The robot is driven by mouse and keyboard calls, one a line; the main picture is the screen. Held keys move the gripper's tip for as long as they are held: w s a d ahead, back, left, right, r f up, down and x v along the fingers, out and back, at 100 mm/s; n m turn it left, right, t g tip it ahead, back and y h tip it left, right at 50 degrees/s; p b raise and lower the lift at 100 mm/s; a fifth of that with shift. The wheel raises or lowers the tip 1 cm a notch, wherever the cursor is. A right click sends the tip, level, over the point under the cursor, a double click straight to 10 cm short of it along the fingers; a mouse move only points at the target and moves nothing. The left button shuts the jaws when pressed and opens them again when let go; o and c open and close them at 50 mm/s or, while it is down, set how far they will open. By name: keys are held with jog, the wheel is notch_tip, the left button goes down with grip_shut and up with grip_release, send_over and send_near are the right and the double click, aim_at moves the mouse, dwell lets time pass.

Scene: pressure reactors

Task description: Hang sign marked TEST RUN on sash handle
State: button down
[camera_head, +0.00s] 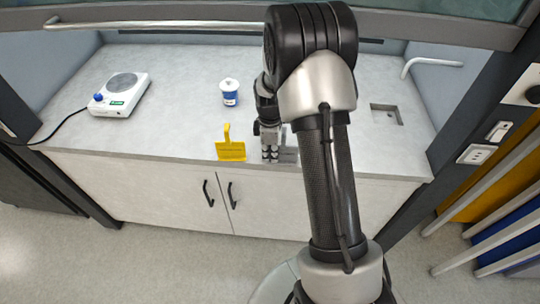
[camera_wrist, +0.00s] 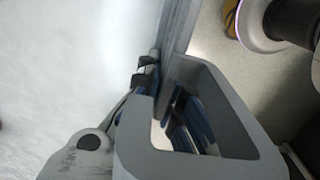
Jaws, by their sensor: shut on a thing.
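My gripper (camera_head: 270,154) is at the front edge of the fume hood counter, pointing down. No lettering can be read on the grey sign. A yellow sign (camera_head: 231,151) with an upright hook is just left of my gripper at the counter edge; its marking is unreadable. The sash handle (camera_head: 150,24) is a pale horizontal bar at the top, partly hidden by my arm.
A white stirrer plate (camera_head: 118,95) with a cable stands on the left of the counter (camera_head: 180,75). A small white and blue jar (camera_head: 230,92) stands mid-counter. A sink recess (camera_head: 386,114) and a bent pale bar (camera_head: 430,64) are at the right. Cabinet doors (camera_head: 165,185) lie below.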

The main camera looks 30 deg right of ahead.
jog(key=shift+f, duration=0.1)
jog(key=c, duration=1.8)
grip_release()
